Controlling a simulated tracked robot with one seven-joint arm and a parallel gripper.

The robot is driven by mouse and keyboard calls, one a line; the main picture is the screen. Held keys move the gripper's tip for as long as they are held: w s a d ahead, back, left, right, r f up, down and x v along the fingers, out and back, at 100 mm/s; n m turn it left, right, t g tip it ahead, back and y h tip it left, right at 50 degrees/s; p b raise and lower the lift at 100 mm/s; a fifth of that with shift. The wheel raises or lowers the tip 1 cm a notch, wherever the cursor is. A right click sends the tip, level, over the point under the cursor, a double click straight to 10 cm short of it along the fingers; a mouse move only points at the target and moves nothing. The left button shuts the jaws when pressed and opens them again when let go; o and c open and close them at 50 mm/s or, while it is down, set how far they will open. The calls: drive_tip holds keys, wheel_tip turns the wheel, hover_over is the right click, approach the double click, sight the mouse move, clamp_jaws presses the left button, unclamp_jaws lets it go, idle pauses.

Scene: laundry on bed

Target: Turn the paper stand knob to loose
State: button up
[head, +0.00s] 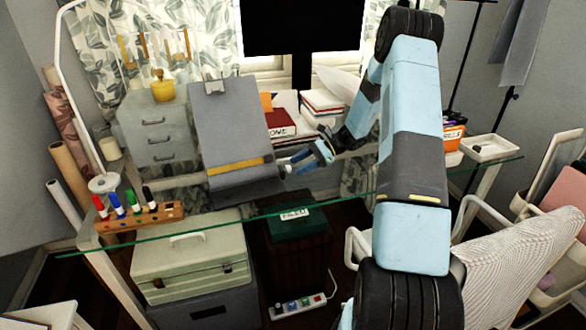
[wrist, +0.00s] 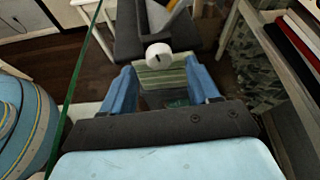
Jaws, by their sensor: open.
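The paper stand (head: 232,130) is a dark grey easel-like board on the glass desk, with a yellow strip across its lower part. Its knob (wrist: 158,54) is white and round with a short dark mark, and shows in the wrist view just past my fingertips, roughly centred between them. In the head view the knob (head: 286,168) is a small pale piece at the stand's lower right side. My gripper (wrist: 162,72) is open and empty, its two blue fingers apart. In the head view my gripper (head: 303,162) is right of the knob. I cannot tell whether it touches the knob.
The glass desk (head: 340,195) has a marker rack (head: 140,217) at front left and grey drawers (head: 158,130) behind. Books (head: 281,124) and a dark monitor (head: 300,25) stand behind the stand. A chair (head: 520,255) is at the right. A striped case (head: 190,260) sits under the desk.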

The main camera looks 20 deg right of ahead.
sight(294, 177)
drive_tip(key=shift+x, duration=1.5)
drive_tip(key=shift+c, duration=0.2)
drive_tip(key=c, duration=1)
drive_tip(key=shift+s+f+n+t+y, duration=0.15)
drive_tip(key=shift+n+t+y, duration=0.35)
drive_tip(key=shift+n+t, duration=1.25)
drive_tip(key=shift+n+g, duration=0.35)
